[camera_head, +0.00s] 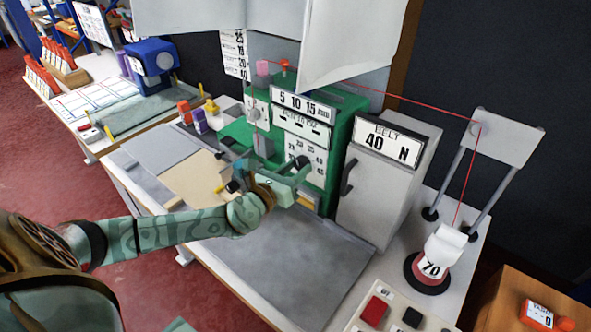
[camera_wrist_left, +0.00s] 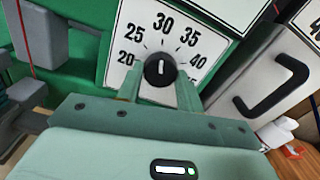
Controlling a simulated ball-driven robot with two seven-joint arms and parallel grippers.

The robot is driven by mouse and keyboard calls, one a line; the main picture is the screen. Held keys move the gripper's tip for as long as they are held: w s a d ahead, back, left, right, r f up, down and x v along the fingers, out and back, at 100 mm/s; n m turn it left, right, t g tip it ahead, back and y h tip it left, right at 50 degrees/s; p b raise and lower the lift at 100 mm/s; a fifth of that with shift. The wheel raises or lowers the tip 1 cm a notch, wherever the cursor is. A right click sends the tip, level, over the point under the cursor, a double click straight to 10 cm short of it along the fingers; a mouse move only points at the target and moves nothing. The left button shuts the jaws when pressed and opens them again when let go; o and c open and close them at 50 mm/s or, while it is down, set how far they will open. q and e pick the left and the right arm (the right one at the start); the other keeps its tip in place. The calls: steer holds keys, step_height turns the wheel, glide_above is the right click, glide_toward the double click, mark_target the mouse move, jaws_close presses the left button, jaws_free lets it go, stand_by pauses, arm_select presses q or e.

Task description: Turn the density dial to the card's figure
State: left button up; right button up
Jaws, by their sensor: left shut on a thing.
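The density dial is a black knob (camera_wrist_left: 160,70) on a white plate (camera_wrist_left: 116,62) marked from 20 upward through 25, 30, 35 and 40. Its white mark points about straight up, at or near 30. My left gripper (camera_wrist_left: 158,88) is shut on the knob, with one green finger on each side. In the head view my left gripper (camera_head: 301,166) is at the front of the green machine (camera_head: 340,130), partly covering the dial plate (camera_head: 318,152). A white card with figures (camera_head: 236,52) hangs on the back wall; whether it is the task's card I cannot tell. My right gripper is not in view.
A grey cabinet (camera_head: 378,190) with a black handle and a "BELT 40 N" sign (camera_head: 388,146) stands close right of the machine. A red thread (camera_head: 400,97) runs overhead to a weight marked 70 (camera_head: 431,268). The grey bench plate (camera_head: 290,265) in front is clear.

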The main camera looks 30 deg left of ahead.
arm_select(q)
steer(key=n+b, duration=0.1)
steer(key=n, duration=0.2)
steer(key=shift+f+n+b, duration=0.1)
steer(key=shift+n+b, duration=0.25)
steer(key=shift+n, duration=0.05)
steer(key=shift+n+b, duration=0.35)
steer(key=shift+n, duration=1.65)
steer(key=o, duration=1)
